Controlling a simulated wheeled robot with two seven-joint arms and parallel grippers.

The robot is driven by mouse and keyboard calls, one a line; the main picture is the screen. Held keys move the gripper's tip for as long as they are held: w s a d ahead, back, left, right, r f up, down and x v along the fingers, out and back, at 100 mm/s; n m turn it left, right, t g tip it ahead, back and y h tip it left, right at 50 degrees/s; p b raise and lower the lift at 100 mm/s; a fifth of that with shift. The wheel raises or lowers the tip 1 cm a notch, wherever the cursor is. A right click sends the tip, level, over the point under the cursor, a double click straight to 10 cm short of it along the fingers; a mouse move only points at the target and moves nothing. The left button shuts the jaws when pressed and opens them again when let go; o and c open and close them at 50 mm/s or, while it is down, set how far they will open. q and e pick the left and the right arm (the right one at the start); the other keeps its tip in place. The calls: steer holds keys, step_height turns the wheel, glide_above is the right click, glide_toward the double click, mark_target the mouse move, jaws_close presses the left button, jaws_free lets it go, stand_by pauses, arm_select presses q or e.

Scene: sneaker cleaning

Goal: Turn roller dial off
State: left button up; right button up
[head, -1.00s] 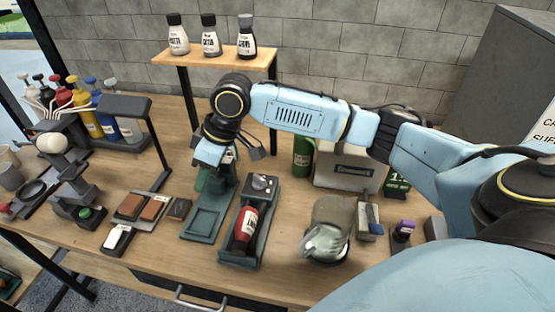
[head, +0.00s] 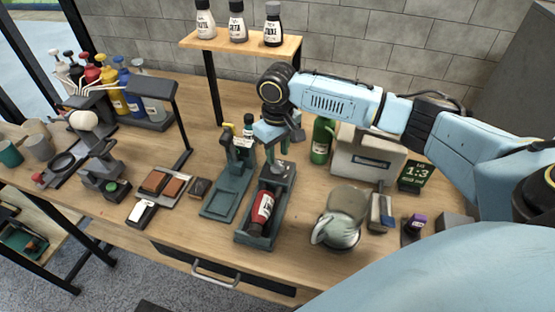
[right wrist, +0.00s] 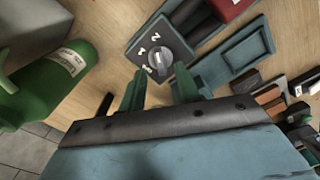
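The roller dial (right wrist: 160,58) is a grey knob on a dark square plate with white marks around it, in the right wrist view. It sits at the far end of the teal roller tray (head: 242,240), which holds a red bottle (head: 262,210). In the head view the dial is mostly hidden by my right gripper (head: 283,158). In the right wrist view my right gripper (right wrist: 160,78) has its two green fingers apart with nothing between them, their tips close to the dial. Contact cannot be told. My left gripper is not in view.
A green bottle (head: 320,140) and a beige box (head: 362,158) stand right of the gripper. A teal stand (head: 222,203) is just left of the roller. A shelf with bottles (head: 240,47) is behind.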

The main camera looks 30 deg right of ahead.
mark_target(278, 163)
steer(key=shift+f, duration=1.6)
jaws_close()
